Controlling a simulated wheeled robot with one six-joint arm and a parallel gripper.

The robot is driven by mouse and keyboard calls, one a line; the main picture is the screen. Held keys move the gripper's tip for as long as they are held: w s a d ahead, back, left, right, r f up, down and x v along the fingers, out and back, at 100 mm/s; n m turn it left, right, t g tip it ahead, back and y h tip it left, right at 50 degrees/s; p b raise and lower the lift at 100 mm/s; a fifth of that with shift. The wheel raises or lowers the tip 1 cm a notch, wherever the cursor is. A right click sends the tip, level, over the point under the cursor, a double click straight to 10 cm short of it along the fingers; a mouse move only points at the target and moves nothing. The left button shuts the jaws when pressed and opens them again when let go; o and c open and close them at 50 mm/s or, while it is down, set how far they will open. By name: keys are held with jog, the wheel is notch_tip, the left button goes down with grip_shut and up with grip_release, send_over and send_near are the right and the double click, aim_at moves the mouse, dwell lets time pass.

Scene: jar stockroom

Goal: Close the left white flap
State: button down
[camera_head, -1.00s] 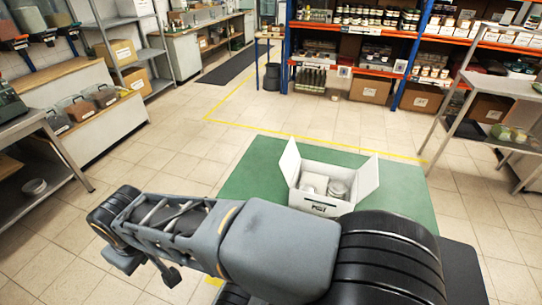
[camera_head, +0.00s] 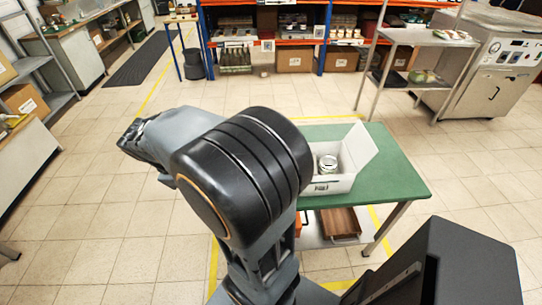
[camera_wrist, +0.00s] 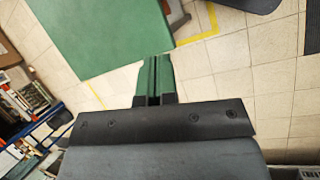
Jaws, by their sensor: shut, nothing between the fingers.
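The white box (camera_head: 336,183) stands on the green table (camera_head: 403,180), partly behind my arm in the head view. Its right flap (camera_head: 360,150) stands open, leaning outward. The left flap is hidden behind my arm. White jars (camera_head: 328,163) show inside the box. My gripper (camera_wrist: 157,62) is shut and empty in the wrist view, with floor and part of the green table top beyond it. The box is not in the wrist view, so my gripper is apart from it.
Under the table a lower shelf holds a brown wooden tray (camera_head: 340,224). A metal side table (camera_head: 420,38) and a steel machine (camera_head: 495,75) stand at the back right. Tiled floor (camera_head: 90,215) is open on the left.

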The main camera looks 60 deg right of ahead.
jog(key=w+d+f+n+g+h+b, duration=0.1)
jog(key=d+f+n+g+h, duration=0.2)
jog(key=d+g, duration=0.8)
jog(key=s+d+f+t, duration=0.2)
jog(key=s+d+t, duration=0.1)
jog(key=s+d, duration=0.7)
jog(key=shift+d+p, duration=0.25)
jog(key=shift+p, duration=0.15)
